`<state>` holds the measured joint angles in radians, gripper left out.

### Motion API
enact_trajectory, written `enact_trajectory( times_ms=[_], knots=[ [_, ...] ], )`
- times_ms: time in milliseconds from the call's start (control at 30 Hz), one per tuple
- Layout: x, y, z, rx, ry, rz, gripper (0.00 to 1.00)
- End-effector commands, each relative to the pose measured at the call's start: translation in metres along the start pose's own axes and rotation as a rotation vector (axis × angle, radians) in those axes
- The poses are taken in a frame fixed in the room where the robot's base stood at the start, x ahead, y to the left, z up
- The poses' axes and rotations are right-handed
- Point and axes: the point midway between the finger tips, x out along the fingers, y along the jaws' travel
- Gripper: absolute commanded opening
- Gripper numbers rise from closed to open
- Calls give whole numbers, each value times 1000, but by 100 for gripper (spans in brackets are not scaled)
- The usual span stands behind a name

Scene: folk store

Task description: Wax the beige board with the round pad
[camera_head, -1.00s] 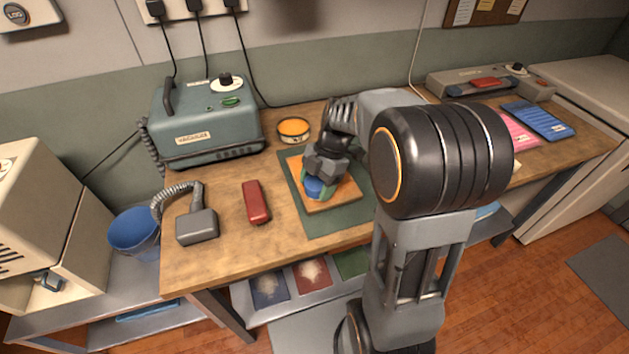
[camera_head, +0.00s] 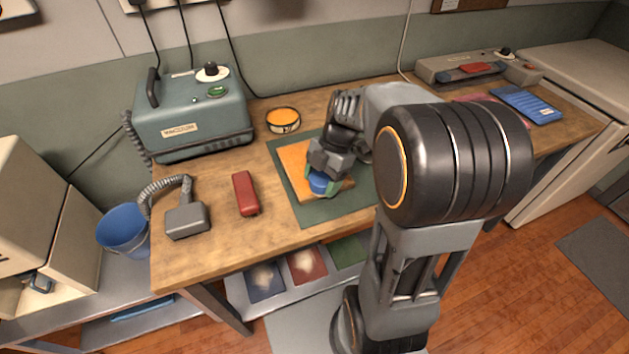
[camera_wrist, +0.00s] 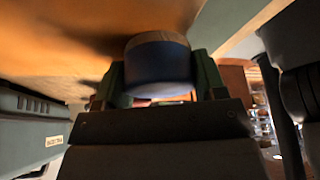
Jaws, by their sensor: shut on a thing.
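The board (camera_head: 293,158) looks orange-tan and lies flat on a dark green mat (camera_head: 309,212) on the bench. My gripper (camera_head: 323,182) is over the board's front right part, fingers pointing down. It is shut on the round pad (camera_head: 318,183), which has a blue body. In the wrist view the blue pad (camera_wrist: 157,65) sits between the green fingertips, its paler end against or very close to the orange board surface (camera_wrist: 60,30). My arm hides part of the board's right side. An open round tin with orange content (camera_head: 283,119) stands behind the mat, to the left.
A teal machine (camera_head: 195,125) stands at the back left, with a corded grey handpiece (camera_head: 187,220) in front. A red block-like object (camera_head: 245,193) lies left of the mat. A grey device (camera_head: 470,68) and blue booklet (camera_head: 527,104) are at the right.

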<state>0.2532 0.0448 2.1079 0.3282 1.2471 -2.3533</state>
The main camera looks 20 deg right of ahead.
Motion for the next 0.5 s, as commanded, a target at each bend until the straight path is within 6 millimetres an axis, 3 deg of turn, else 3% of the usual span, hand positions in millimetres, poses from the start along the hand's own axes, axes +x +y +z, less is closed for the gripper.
enact_trajectory(
  times_ms=[500],
  knots=[
    [-12,-10,25,3,-1,0,46]
  ],
)
